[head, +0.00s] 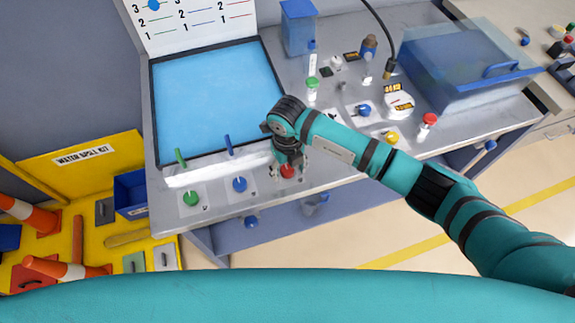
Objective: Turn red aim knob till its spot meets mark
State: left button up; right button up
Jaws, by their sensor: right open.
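The red knob (288,171) sits on the front strip of the grey bench, right of a blue knob (240,184) and a green knob (190,198). My right gripper (288,170) is open and points down over the red knob, its fingers around or just above it; I cannot tell whether they touch. A blue screen-like panel (215,95) lies behind the knobs. Green and blue upright pegs stand at its front edge; any red one is hidden by my right arm. The spot and mark are not discernible. My left gripper is not in view.
A white board (190,18) with numbered colored lines stands behind the panel. Bottles, small knobs, a white dial (398,103) and a clear-lidded blue box (455,70) fill the bench's right side.

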jog(key=c, duration=1.1)
jog(key=n+b, duration=0.1)
jog(key=b, duration=0.1)
jog(key=n+b, duration=0.2)
jog(key=shift+w+f, duration=0.15)
jog(key=shift+f, duration=0.15)
jog(key=shift+c, duration=0.2)
jog(key=shift+r+n+b, duration=0.25)
jog(key=shift+n+b, duration=0.55)
jog(key=shift+r, duration=0.1)
jog(key=o, duration=1.1)
jog(key=shift+o, duration=0.2)
